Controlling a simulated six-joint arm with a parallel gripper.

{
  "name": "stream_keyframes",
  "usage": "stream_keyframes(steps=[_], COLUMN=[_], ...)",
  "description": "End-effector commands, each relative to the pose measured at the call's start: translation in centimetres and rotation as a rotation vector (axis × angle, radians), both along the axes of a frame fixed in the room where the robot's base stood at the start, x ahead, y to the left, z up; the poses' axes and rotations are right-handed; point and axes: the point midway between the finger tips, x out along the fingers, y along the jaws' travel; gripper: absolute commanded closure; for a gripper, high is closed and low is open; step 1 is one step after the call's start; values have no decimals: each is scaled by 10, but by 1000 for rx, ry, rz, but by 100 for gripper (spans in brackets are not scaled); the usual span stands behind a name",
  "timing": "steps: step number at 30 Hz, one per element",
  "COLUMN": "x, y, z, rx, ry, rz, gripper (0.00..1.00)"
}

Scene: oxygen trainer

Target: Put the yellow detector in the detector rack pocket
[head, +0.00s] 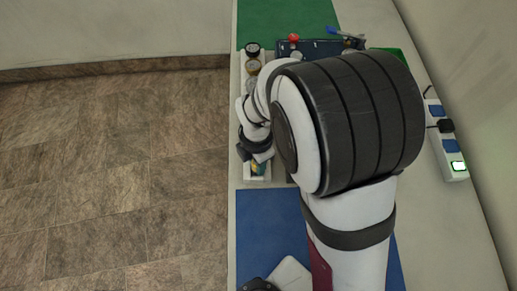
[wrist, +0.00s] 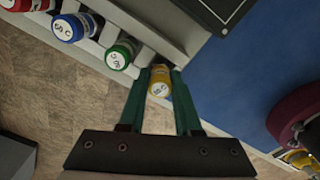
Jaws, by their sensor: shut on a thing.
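The yellow detector (wrist: 160,88) shows in the wrist view as a small yellow cylinder with a round, white, lettered end. My gripper (wrist: 164,76) has its two green fingers on either side of it and is shut on it. The detector is at the end of a row in the pale rack (wrist: 142,33), beside the green-ringed cylinder (wrist: 121,54). I cannot tell whether it is seated in a pocket or held above it. In the head view my gripper (head: 259,154) is over the near end of the rack (head: 257,179), and my arm hides much of the bench.
A blue mat (head: 262,222) lies nearer in the head view. A dark tray (head: 320,47) with small items is at the back, and a power strip (head: 446,140) is at right.

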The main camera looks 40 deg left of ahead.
Motion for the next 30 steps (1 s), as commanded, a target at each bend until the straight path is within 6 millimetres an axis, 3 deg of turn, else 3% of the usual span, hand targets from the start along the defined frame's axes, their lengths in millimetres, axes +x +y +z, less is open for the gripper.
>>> stream_keyframes(steps=[5,6,11,22,26,30], x=[0,0,0,0,0,1], y=[0,0,0,0,1,1], z=[-5,-5,-5,1,25,64], rx=[-1,0,0,2,5,5], ry=[1,0,0,-1,-2,-3], rz=[0,0,0,0,0,-1], gripper=[100,62,34,33,33,33])
